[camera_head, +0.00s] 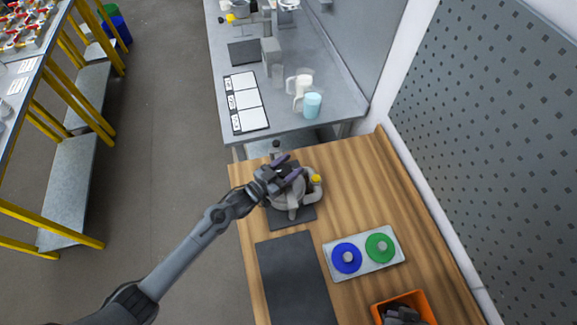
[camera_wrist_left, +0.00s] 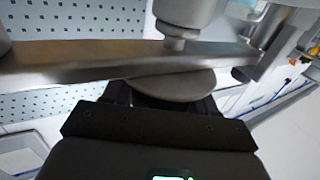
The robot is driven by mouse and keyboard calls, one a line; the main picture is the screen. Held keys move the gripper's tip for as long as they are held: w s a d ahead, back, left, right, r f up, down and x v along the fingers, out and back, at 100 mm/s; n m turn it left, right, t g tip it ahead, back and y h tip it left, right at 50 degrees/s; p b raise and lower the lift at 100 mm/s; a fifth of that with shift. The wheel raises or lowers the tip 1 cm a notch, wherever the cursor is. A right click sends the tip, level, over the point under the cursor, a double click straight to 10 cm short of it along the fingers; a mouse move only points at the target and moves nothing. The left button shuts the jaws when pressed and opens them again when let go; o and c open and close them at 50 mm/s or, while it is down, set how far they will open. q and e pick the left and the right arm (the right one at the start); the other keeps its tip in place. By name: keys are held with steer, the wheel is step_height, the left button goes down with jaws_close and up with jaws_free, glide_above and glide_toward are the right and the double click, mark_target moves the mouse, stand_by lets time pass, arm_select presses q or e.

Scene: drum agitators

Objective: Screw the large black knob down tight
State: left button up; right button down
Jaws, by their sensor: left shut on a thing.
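A grey metal agitator device (camera_head: 291,196) stands on a dark mat on the wooden bench in the head view. It has a yellow part on its right side. My left gripper (camera_head: 281,173) is at the top of the device, coming in from the left, and covers part of it. In the left wrist view, the left gripper (camera_wrist_left: 165,95) is shut on a round grey disc-like part (camera_wrist_left: 180,86), below a metal bar (camera_wrist_left: 120,60). I cannot clearly make out the large black knob in either view. My right gripper is not in view.
A grey tray with blue (camera_head: 347,258) and green (camera_head: 380,247) discs lies to the right. An orange bin (camera_head: 427,307) holds dark items in front. A bare dark mat (camera_head: 291,275) lies nearer. A grey table (camera_head: 295,105) with cups stands behind.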

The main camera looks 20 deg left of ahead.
arm_select(q)
steer(key=shift+r+m+g+h, duration=0.1)
steer(key=shift+m+g+h, duration=0.25)
steer(key=shift+h, duration=0.25)
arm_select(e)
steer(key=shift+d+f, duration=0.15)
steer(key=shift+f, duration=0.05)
arm_select(q)
steer(key=o, duration=1)
steer(key=shift+s+a, duration=0.1)
steer(key=shift+s, duration=0.15)
arm_select(e)
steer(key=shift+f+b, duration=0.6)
steer(key=shift+b, duration=0.05)
arm_select(q)
steer(key=shift+v, duration=5.15)
